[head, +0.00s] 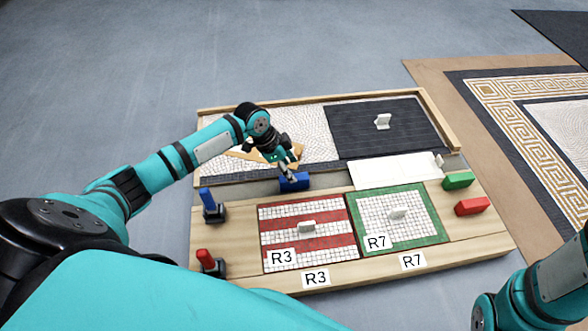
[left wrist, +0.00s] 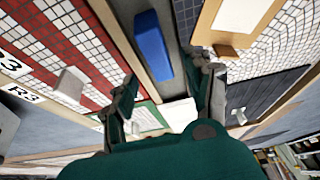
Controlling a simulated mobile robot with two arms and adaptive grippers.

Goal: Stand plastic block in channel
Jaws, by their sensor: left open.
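A blue plastic block (head: 294,182) lies on its long side in the grey channel (head: 335,177) between the front and back mosaic panels. It also shows in the left wrist view (left wrist: 152,45), lengthwise along the channel. My left gripper (head: 291,173) is just above and behind the block in the head view. In the left wrist view its fingers (left wrist: 165,72) are spread and empty, and the block is beyond and between the fingertips. Whether a finger touches the block I cannot tell. My right gripper is out of view.
Green (head: 457,181) and red (head: 471,206) blocks lie at the right. Another blue block (head: 208,199) and a red one (head: 205,259) stand in black holders at the left. The panels with white handles, R3 (head: 307,228) and R7 (head: 398,214), lie in front of the channel.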

